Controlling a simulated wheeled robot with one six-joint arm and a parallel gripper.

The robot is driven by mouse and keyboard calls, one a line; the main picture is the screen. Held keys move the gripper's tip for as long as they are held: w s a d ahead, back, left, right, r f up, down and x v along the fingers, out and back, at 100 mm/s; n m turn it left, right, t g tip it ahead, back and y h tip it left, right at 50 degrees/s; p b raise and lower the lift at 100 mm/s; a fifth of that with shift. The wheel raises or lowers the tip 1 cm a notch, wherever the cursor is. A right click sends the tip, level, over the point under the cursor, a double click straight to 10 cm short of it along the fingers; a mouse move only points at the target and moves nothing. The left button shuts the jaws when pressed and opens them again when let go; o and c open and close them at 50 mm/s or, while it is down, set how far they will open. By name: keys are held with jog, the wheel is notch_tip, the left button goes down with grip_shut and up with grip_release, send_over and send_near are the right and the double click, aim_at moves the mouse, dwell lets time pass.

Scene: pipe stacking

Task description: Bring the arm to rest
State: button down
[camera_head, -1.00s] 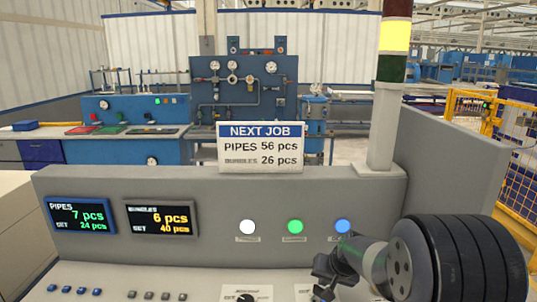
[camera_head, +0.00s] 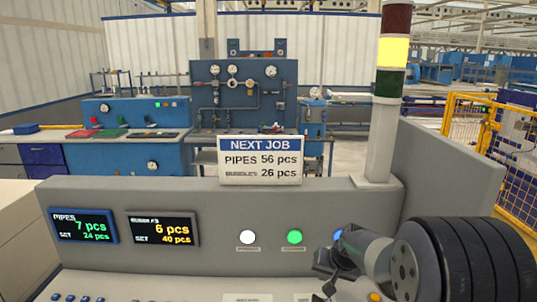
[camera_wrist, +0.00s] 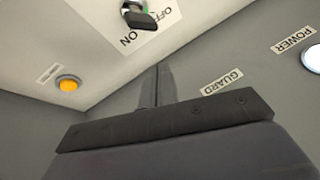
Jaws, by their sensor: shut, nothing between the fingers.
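My gripper (camera_head: 330,274) is at the lower right of the head view, in front of the grey control console (camera_head: 210,262). In the wrist view my gripper (camera_wrist: 158,85) is shut and empty, with its fingers together. A black rotary switch (camera_wrist: 138,16) with ON and OFF labels is beyond the fingers at the top. An orange button (camera_wrist: 68,83) is to their left, and it also shows at the bottom right of the head view (camera_head: 375,297). The GUARD label (camera_wrist: 221,82) is to their right. My fingers look apart from the switch and the button.
The console has a white lamp (camera_head: 247,237), a green lamp (camera_head: 294,237) and a partly hidden blue lamp (camera_head: 338,236). Two displays, pipes (camera_head: 84,225) and bundles (camera_head: 163,229), are at left. A NEXT JOB sign (camera_head: 260,160) and a signal tower (camera_head: 384,110) stand on top.

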notch_tip(320, 180, down, 7)
jog(key=b, duration=0.4)
jog(key=shift+b, duration=0.3)
jog(key=shift+w+a+p, duration=0.1)
jog(key=shift+a+p, duration=0.3)
jog(key=shift+p, duration=0.05)
